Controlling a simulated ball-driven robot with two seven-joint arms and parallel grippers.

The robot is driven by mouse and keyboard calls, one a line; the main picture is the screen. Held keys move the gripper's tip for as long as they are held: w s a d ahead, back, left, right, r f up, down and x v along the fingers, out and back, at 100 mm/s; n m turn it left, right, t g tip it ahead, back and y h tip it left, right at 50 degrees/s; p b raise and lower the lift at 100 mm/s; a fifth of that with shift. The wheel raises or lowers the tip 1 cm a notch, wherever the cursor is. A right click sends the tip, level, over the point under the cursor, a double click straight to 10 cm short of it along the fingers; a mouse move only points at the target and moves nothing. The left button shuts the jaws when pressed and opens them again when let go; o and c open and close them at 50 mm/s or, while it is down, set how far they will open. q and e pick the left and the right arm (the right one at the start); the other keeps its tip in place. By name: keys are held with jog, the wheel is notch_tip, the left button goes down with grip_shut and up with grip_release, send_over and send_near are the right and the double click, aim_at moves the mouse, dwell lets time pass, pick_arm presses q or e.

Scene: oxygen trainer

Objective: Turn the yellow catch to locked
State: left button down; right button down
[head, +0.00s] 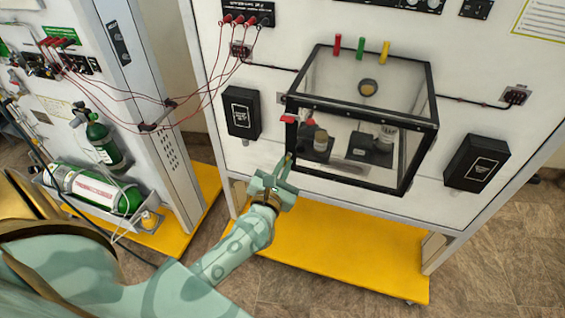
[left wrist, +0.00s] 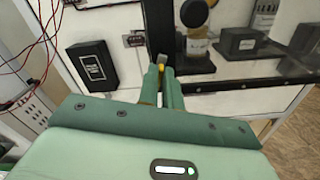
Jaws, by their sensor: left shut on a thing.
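The clear box (head: 432,128) with black edges is mounted on the white panel. My left gripper (head: 286,162) is at the lower front left corner of the box. In the left wrist view its two green fingers (left wrist: 162,74) are close together with a small yellow piece, the yellow catch (left wrist: 162,67), between their tips. A small grey part shows just beyond the yellow piece, against the black post of the box. The fingers hide most of the catch, so its angle cannot be told. My right gripper is in neither view.
Dark devices (head: 370,150) sit inside the box. A red piece (head: 289,119) is at its upper left front edge. Black boxes (head: 241,112) (head: 477,162) flank it on the panel. Green gas cylinders (head: 104,143) are at the left. A yellow base (head: 340,250) lies below.

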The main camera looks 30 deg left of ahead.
pick_arm(q)
jog(key=shift+w+d+f+m+p, duration=0.1)
jog(key=shift+d+f+m+p, duration=0.1)
jog(key=shift+m+p, duration=1.6)
jog(key=shift+s+d+f+m+p, duration=0.15)
jog(key=shift+m+p, duration=0.45)
jog(key=shift+m, duration=2.35)
jog(key=shift+w+d+f+m+p, duration=0.1)
jog(key=shift+w+f+m+p, duration=0.1)
jog(key=shift+m+p, duration=1.6)
jog(key=shift+m+b, duration=0.55)
jog(key=shift+m, duration=0.1)
jog(key=c, duration=1.6)
grip_release()
jog(key=b+v, duration=0.2)
jog(key=v, duration=1.4)
jog(key=shift+d, duration=0.15)
